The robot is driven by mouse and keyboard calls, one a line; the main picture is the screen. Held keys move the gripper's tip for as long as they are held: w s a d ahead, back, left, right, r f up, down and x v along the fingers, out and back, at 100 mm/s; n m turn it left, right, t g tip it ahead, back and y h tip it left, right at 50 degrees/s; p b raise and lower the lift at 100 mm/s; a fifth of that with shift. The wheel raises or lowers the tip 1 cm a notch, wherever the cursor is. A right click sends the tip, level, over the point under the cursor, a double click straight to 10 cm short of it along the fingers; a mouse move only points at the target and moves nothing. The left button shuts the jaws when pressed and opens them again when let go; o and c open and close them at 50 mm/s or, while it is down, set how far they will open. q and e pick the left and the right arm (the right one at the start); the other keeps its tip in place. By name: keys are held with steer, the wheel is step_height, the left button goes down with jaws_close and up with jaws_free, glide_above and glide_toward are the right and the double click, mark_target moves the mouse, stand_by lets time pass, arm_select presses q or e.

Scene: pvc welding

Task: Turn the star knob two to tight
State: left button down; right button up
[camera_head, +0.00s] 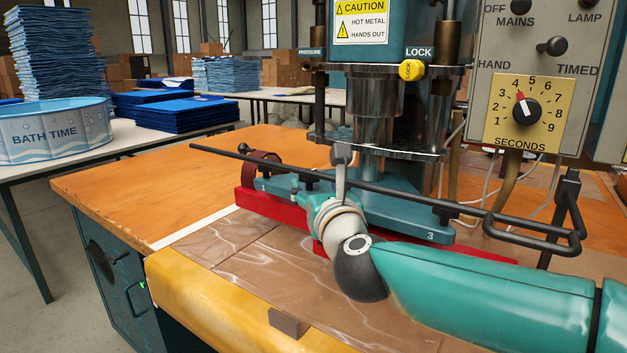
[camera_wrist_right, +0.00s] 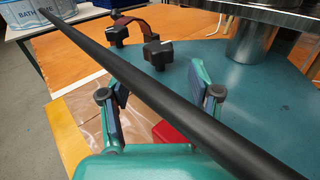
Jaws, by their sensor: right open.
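Black star knobs stand on the teal base plate (camera_head: 395,207) of the press. The numbers 1 and 3 show on its edge; I see no number 2. In the wrist view one star knob (camera_wrist_right: 157,53) lies ahead, roughly in line with the gap between my fingers, and another star knob (camera_wrist_right: 117,32) is farther left. I cannot tell which is two. My right gripper (camera_wrist_right: 160,101) is open, with no knob between its fingers. In the head view it (camera_head: 316,205) is at the plate's front edge, partly hidden by its wrist. My left gripper is out of view.
A long black bar (camera_head: 385,188) runs across the front of the press and crosses the wrist view close to the fingers. A red base (camera_head: 262,206) lies under the plate. A control panel (camera_head: 545,85) hangs at the right. The orange tabletop (camera_head: 125,190) at the left is clear.

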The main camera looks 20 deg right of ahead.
mark_target(312, 179)
steer(key=shift+w+d, duration=0.15)
steer(key=shift+w, duration=1.9)
steer(key=c, duration=1.1)
steer(key=shift+d, duration=0.1)
steer(key=shift+c, duration=0.3)
